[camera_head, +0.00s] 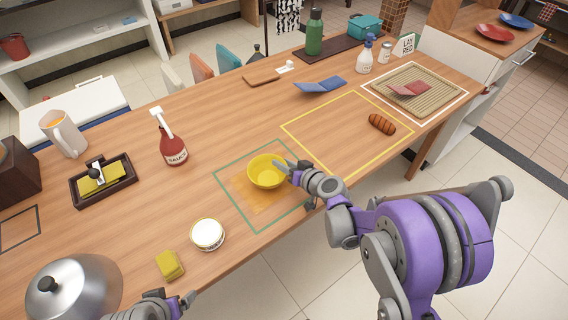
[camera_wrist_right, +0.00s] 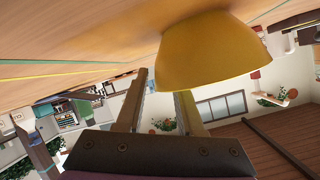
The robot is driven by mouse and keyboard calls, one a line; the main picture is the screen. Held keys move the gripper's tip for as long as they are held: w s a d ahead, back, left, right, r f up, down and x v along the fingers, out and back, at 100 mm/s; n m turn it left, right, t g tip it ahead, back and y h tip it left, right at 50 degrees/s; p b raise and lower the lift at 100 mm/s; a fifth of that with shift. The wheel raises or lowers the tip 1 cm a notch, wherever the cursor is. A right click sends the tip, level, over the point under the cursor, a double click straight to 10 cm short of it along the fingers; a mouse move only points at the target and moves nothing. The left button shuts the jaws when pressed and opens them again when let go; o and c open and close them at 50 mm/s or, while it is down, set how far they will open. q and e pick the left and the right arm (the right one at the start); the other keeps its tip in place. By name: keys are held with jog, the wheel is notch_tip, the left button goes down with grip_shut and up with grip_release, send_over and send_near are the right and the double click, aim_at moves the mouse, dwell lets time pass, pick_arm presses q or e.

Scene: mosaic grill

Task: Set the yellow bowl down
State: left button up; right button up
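The yellow bowl (camera_head: 266,172) sits upright on an orange mat (camera_head: 240,190) inside a green outlined square. My right gripper (camera_head: 287,170) is at the bowl's right rim. In the right wrist view, the bowl (camera_wrist_right: 210,55) fills the upper right, its base against the wooden table. The right gripper's fingers (camera_wrist_right: 165,95) are apart, with a gap between them. One fingertip is hidden behind the bowl's wall, the other is outside it. My left gripper (camera_head: 182,302) is low at the front edge, away from the bowl; its opening is unclear.
A white-lidded jar (camera_head: 207,234) and a yellow block (camera_head: 169,265) stand in front left of the bowl. A red sauce bottle (camera_head: 172,140) stands behind left. A yellow outlined area (camera_head: 325,125) to the right holds a sausage (camera_head: 382,124) and is otherwise clear.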

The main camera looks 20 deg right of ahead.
jog(key=shift+s+d+r, duration=0.1)
jog(key=shift+s+r, duration=0.05)
jog(key=shift+r, duration=0.1)
jog(key=p+v, duration=0.1)
jog(key=v, duration=1)
jog(key=shift+s, duration=0.15)
jog(key=s+a+g, duration=0.2)
jog(key=s+a, duration=0.1)
jog(key=s, duration=0.1)
jog(key=shift+a+f+n, duration=0.1)
jog(key=shift+a+n, duration=0.25)
jog(key=shift+n, duration=0.05)
jog(key=s+f+g+h, duration=0.1)
jog(key=s+g+h, duration=0.3)
jog(key=s, duration=1.2)
jog(key=shift+s+d+f+g+h, duration=0.3)
jog(key=shift+s+g+h, duration=0.1)
jog(key=shift+g, duration=0.4)
jog(key=shift+d, duration=0.1)
